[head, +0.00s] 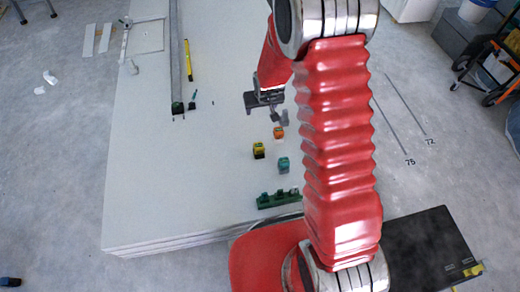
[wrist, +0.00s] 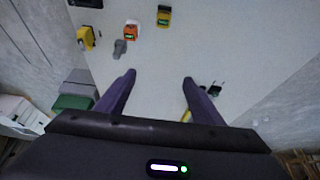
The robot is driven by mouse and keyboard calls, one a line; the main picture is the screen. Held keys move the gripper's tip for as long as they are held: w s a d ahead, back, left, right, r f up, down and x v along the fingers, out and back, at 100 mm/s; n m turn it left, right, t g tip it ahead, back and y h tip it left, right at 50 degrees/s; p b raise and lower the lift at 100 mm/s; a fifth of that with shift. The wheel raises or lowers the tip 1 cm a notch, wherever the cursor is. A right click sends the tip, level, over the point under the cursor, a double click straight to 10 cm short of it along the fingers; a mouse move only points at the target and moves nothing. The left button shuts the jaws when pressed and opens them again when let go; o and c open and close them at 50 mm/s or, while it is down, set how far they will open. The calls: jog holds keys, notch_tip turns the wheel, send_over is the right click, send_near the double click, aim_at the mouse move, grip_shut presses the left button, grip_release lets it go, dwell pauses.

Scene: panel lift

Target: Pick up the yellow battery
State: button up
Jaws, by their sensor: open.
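The yellow battery (head: 259,150) stands on the pale panel (head: 150,190) in the head view, with a dark lower part. It also shows at the top of the wrist view (wrist: 164,15). My gripper (head: 268,110) is above the panel, farther from the camera than the battery and apart from it. In the wrist view the two fingers (wrist: 159,80) are spread with nothing between the tips. An orange battery (head: 279,132) stands close to the yellow one, and a teal battery (head: 283,164) stands at its lower right.
A green holder (head: 277,199) lies near the panel's front edge. A small grey object (wrist: 120,47) and another yellow object (wrist: 87,37) lie near the orange battery. A yellow level (head: 188,60) and a long rail (head: 175,60) lie far left. The panel's left front is clear.

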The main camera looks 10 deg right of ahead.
send_near(259, 146)
jog(key=v, duration=0.3)
jog(key=shift+a, duration=0.15)
jog(key=shift+x, duration=4.3)
jog(key=shift+f, duration=0.1)
jog(key=shift+x, duration=2.5)
jog(key=shift+w, duration=0.1)
jog(key=c, duration=1.3)
